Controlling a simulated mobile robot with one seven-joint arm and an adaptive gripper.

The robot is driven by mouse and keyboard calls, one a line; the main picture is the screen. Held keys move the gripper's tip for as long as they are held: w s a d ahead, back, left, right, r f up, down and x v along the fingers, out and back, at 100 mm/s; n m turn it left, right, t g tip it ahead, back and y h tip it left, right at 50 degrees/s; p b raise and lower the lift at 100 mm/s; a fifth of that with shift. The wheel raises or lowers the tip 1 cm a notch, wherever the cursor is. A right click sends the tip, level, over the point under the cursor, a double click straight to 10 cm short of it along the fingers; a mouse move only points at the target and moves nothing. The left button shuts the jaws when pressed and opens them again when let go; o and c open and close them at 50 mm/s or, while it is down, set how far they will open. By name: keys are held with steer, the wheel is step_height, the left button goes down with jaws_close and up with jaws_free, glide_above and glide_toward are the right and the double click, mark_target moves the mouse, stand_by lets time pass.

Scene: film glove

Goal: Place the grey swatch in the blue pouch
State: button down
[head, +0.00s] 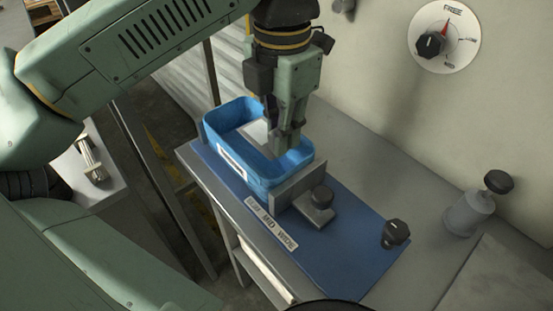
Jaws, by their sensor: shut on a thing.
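The blue pouch (226,160) is an open-topped container with a white label on its front, standing on the blue mat. My gripper (288,146) points down over the right part of its opening, with its fingertips at about rim height or just inside. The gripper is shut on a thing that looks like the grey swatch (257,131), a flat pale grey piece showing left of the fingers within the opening. The fingers hide part of it, and I cannot tell whether it touches the pouch floor.
A grey metal block with a black knob (321,197) stands against the pouch's right end. Another black knob (396,233) is on the blue mat (345,262). A grey cylinder with a black knob (470,212) stands at right. The wall has a dial (444,37).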

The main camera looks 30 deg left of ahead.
step_height(320, 180, down, 8)
steer(key=b, duration=0.3)
steer(key=shift+r+b, duration=0.25)
steer(key=shift+b, duration=0.1)
steer(key=shift+f+b, duration=0.25)
steer(key=shift+b, duration=0.05)
steer(key=c, duration=1.8)
jaws_free()
steer(key=shift+c, duration=0.2)
steer(key=shift+r, duration=0.15)
step_height(320, 180, up, 12)
steer(key=p, duration=0.8)
steer(key=shift+r+p, duration=0.2)
steer(key=shift+p, duration=0.2)
steer(key=shift+f, duration=0.15)
